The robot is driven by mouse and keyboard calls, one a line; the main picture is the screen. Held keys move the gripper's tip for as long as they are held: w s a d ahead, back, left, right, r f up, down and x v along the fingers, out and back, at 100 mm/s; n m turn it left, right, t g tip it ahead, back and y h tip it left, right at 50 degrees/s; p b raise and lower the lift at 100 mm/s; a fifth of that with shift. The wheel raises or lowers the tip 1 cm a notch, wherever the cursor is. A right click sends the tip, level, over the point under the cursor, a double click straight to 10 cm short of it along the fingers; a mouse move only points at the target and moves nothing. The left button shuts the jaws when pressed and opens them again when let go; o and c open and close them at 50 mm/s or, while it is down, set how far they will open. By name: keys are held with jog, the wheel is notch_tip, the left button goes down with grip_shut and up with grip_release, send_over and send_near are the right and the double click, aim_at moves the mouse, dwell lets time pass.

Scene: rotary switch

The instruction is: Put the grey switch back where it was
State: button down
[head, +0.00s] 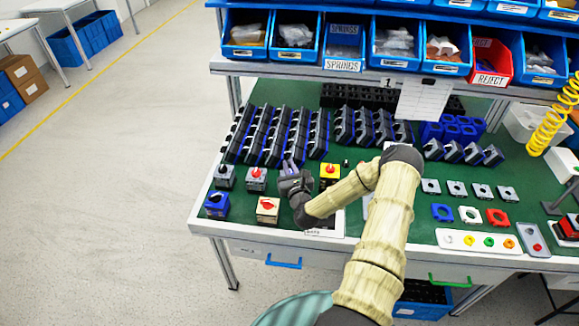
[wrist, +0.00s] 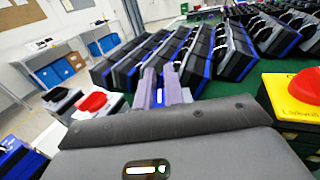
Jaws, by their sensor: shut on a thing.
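My gripper (head: 289,168) is low over the green bench top, between the grey switch with the red knob and the yellow switch. In the wrist view its fingers (wrist: 162,86) are close together, pointing at the rows of black switch blocks. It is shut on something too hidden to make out. A grey switch with a black knob (head: 225,176) and a grey switch with a red knob (head: 256,179) stand upright to its left. The red-knobbed one also shows at left in the wrist view (wrist: 93,102). I cannot tell which grey switch is meant.
A yellow switch (head: 329,171) stands right of the gripper. A blue switch (head: 216,205) and a pale switch with a red knob (head: 267,209) stand at the front. Rows of black switch blocks (head: 275,135) lie behind. A bin rack (head: 300,68) overhangs the back.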

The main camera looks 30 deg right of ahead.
jog(key=shift+r, duration=0.1)
jog(key=shift+f+b, duration=0.35)
jog(key=shift+b, duration=0.05)
jog(key=shift+f+b, duration=0.3)
jog(key=c, duration=1.5)
grip_release()
jog(key=shift+r, duration=0.15)
jog(key=shift+r+p, duration=0.55)
jog(key=shift+p, duration=0.2)
jog(key=b+v, duration=0.2)
jog(key=v, duration=1)
